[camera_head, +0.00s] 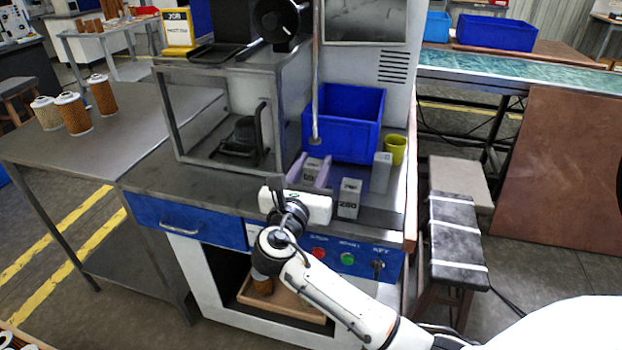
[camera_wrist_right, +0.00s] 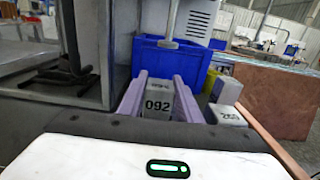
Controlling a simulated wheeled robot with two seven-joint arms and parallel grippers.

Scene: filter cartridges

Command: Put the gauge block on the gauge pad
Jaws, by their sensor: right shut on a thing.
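A grey gauge block marked 092 (camera_head: 312,169) is between the purple fingers of my right gripper (camera_head: 310,164), which is shut on it. In the wrist view the block (camera_wrist_right: 159,104) shows its number towards me, between the two fingers (camera_wrist_right: 160,82). A thin vertical rod (camera_head: 315,122) with a rounded tip comes down just behind the block. I cannot make out the gauge pad, nor whether the block touches the surface beneath. My left gripper is not in view.
A framed enclosure (camera_head: 175,122) stands left. The bench's front-left top is clear.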

